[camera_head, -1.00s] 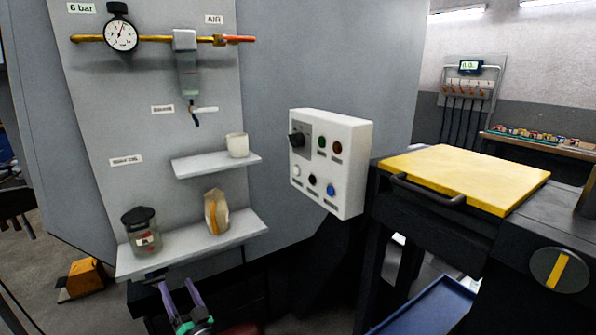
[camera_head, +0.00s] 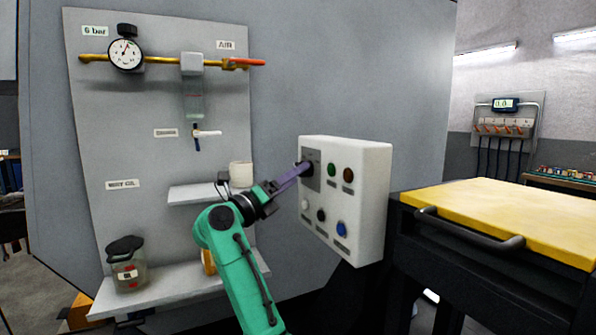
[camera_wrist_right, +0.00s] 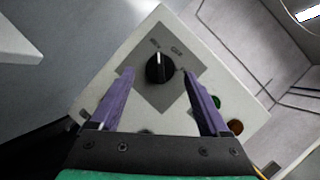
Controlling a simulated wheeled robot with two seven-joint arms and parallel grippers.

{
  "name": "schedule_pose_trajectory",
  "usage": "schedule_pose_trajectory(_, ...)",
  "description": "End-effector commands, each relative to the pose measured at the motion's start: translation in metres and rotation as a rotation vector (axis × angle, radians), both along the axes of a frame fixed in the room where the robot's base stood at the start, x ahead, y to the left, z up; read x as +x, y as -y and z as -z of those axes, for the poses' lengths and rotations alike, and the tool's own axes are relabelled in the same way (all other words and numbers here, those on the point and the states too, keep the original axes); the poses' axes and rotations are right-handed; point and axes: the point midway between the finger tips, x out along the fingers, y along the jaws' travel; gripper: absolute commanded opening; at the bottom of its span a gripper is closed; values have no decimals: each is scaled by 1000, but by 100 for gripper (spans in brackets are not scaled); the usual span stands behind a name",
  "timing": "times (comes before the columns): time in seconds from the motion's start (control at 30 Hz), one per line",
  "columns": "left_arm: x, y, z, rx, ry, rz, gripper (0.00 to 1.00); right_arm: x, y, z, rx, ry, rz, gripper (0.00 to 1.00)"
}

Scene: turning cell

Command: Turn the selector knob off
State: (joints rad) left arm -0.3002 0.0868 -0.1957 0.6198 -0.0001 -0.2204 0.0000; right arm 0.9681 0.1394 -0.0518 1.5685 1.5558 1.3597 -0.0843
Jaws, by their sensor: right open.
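The selector knob (camera_wrist_right: 160,69) is black and sits on a grey plate on the white control box (camera_head: 345,215). My right gripper (camera_wrist_right: 159,73) is open, with one purple finger on each side of the knob in that view. I cannot tell whether they touch it. In the head view the right gripper (camera_head: 301,168) is at the knob and largely hides it. My left gripper is not in view.
Green (camera_head: 332,170) and dark red (camera_head: 348,175) buttons sit right of the knob, with white, black and blue (camera_head: 341,229) ones below. A shelf with a cup (camera_head: 241,174) and a lower shelf with a jar (camera_head: 127,265) are left. A yellow-topped bench (camera_head: 500,215) stands right.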

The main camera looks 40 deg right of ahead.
Motion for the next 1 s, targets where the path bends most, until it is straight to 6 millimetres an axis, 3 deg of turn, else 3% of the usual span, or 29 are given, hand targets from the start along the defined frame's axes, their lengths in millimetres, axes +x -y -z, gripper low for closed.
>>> schedule_pose_trajectory(0.13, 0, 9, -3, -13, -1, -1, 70, 0, 15, -6, -1, 0, -1, 80)
schedule_pose_trajectory(0.37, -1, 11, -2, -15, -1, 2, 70, 1, 17, -5, -1, 0, -1, 80)
schedule_pose_trajectory(0.4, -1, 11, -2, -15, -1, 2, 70, 1, 17, -5, -1, 0, -1, 72)
schedule_pose_trajectory(0.6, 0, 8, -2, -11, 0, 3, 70, 1, 17, -5, 0, 0, -1, 0)
schedule_pose_trajectory(1.0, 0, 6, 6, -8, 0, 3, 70, 2, 16, -1, -18, 56, -2, 0)
